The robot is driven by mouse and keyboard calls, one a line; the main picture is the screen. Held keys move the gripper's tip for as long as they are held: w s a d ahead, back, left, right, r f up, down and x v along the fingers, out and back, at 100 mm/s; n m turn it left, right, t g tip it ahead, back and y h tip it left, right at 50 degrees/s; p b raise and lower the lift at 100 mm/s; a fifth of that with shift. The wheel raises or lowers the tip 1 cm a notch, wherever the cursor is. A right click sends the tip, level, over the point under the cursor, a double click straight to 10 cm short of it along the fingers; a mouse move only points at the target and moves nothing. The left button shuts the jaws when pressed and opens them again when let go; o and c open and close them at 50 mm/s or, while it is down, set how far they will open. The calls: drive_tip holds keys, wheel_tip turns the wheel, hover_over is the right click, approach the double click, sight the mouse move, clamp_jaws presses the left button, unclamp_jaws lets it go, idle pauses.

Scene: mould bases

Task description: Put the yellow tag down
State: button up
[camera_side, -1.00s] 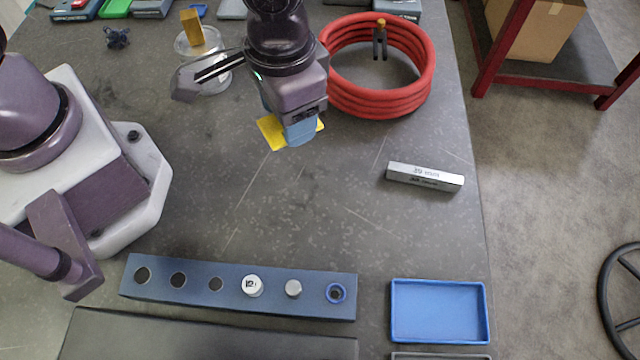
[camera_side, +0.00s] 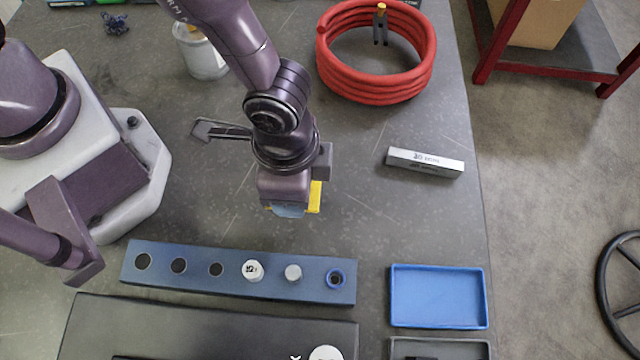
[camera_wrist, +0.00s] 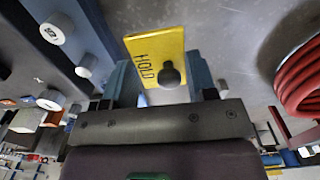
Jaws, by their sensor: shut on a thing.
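The yellow tag (camera_wrist: 158,48) is marked "HOLD" and has a dark round knob on it. In the wrist view it sits between the two blue fingers of my gripper (camera_wrist: 165,85), which is shut on it. In the side view a yellow edge of the tag (camera_side: 315,197) shows beside my gripper (camera_side: 290,210); the rest is hidden behind the gripper. My gripper is over the grey table, behind the blue block with holes. I cannot tell whether the tag touches the table.
The blue block (camera_side: 195,287) holds a white-capped piece (camera_side: 252,270) and a grey one (camera_side: 293,273). An empty blue tray (camera_side: 438,297) is at front right. A silver bar (camera_side: 425,163) and a coiled red hose (camera_side: 330,75) lie further back.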

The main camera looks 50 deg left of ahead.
sight(320, 219)
drive_tip(key=f, duration=0.1)
drive_tip(key=w+d+f, duration=0.2)
drive_tip(key=f, duration=0.1)
drive_tip(key=shift+d, duration=0.25)
drive_tip(key=shift+w+d+f, duration=0.15)
drive_tip(key=shift+f, duration=1.5)
drive_tip(key=shift+f, duration=0.2)
drive_tip(key=o, duration=0.9)
drive_tip(key=shift+r, duration=0.1)
wheel_tip(320, 219, up, 12)
drive_tip(key=shift+r, duration=0.1)
drive_tip(key=shift+r, duration=0.1)
